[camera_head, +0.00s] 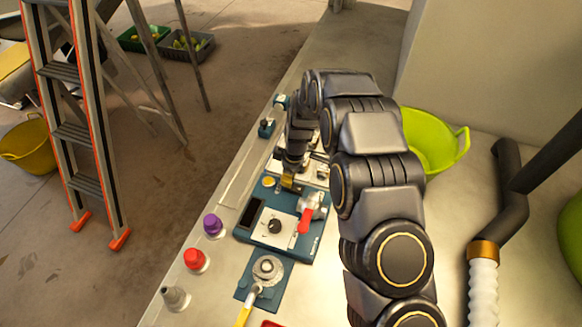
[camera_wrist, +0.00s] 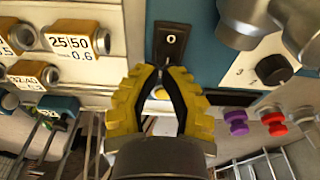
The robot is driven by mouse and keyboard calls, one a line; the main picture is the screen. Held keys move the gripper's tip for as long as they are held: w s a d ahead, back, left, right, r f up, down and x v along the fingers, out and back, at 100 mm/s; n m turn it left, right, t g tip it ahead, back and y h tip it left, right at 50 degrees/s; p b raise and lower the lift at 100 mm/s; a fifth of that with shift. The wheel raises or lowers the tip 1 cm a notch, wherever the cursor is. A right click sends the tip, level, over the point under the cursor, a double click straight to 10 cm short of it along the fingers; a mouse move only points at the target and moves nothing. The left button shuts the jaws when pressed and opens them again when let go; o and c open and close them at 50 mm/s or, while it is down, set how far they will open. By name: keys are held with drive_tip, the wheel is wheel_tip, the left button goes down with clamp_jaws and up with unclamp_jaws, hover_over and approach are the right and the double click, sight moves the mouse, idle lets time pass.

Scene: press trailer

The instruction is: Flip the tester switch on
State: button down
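The tester is a teal box (camera_head: 262,241) on the bench in the head view, with a dark display, a white dial plate and a red lever. In the wrist view its teal face (camera_wrist: 205,60) carries a black switch plate (camera_wrist: 172,45) with a small toggle. My gripper (camera_head: 287,185) is over the tester's far end in the head view. In the wrist view my gripper (camera_wrist: 164,69) has its yellow fingertips together, just below the switch plate; I cannot tell if they touch it. Nothing shows held. The switch is hidden in the head view.
Purple (camera_head: 213,225), red (camera_head: 196,259) and grey (camera_head: 175,298) knobs line the bench's left edge. A teal fixture with a yellow handle (camera_head: 245,313) stands in front of the tester. A lime tub (camera_head: 437,143) is right of my arm. A brass-coloured labelled block (camera_wrist: 75,43) is left of my gripper.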

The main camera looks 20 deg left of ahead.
drive_tip(key=shift+f, duration=0.2)
drive_tip(key=shift+a+f, duration=0.1)
drive_tip(key=shift+f, duration=0.25)
drive_tip(key=shift+r, duration=0.1)
drive_tip(key=shift+r, duration=0.7)
wheel_tip(320, 180, up, 14)
drive_tip(key=a, duration=0.1)
drive_tip(key=shift+a, duration=0.35)
idle(0.5)
